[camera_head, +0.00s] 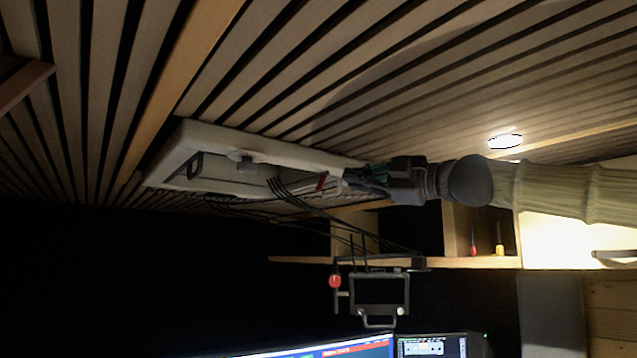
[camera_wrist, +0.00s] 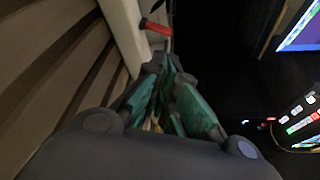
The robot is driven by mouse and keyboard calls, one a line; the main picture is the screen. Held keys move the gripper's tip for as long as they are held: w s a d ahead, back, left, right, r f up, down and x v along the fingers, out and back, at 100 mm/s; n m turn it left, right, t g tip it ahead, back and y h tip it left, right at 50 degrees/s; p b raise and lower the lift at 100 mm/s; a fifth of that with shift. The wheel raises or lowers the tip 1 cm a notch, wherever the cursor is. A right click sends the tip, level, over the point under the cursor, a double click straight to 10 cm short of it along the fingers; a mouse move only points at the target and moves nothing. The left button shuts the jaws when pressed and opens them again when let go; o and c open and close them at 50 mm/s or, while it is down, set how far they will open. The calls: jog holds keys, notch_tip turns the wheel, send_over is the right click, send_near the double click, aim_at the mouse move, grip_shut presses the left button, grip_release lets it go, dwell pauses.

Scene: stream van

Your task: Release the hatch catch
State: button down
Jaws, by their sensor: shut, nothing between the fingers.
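A white hatch frame (camera_head: 190,137) is set in the slatted ceiling. A small red lever (camera_head: 321,182), which looks like the catch, sits at the frame's right end; it also shows as a red bar in the wrist view (camera_wrist: 156,27). A grey block (camera_head: 245,164) is on the frame's near side, and a black handle (camera_head: 185,167) is at its left end. My gripper (camera_head: 352,179) is shut and empty, just right of the red lever. In the wrist view its fingertips (camera_wrist: 161,66) point toward the lever, with a small gap apparent between them.
Black cables (camera_head: 300,210) hang below the hatch toward a bracket-mounted monitor (camera_head: 379,291) with a red knob beside it. A wooden shelf (camera_head: 300,259) with small red and yellow items is on the right. Screens (camera_head: 435,346) are at the bottom. The lower left is dark.

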aim_at(325, 179)
jog(key=p+x, duration=0.4)
jog(key=x, duration=0.4)
jog(key=shift+w+a+r, duration=0.1)
jog(key=shift+r, duration=0.05)
jog(key=shift+p+x, duration=0.45)
jog(key=shift+x, duration=0.4)
jog(key=shift+a+f+b, duration=0.15)
jog(key=shift+f+b, duration=0.25)
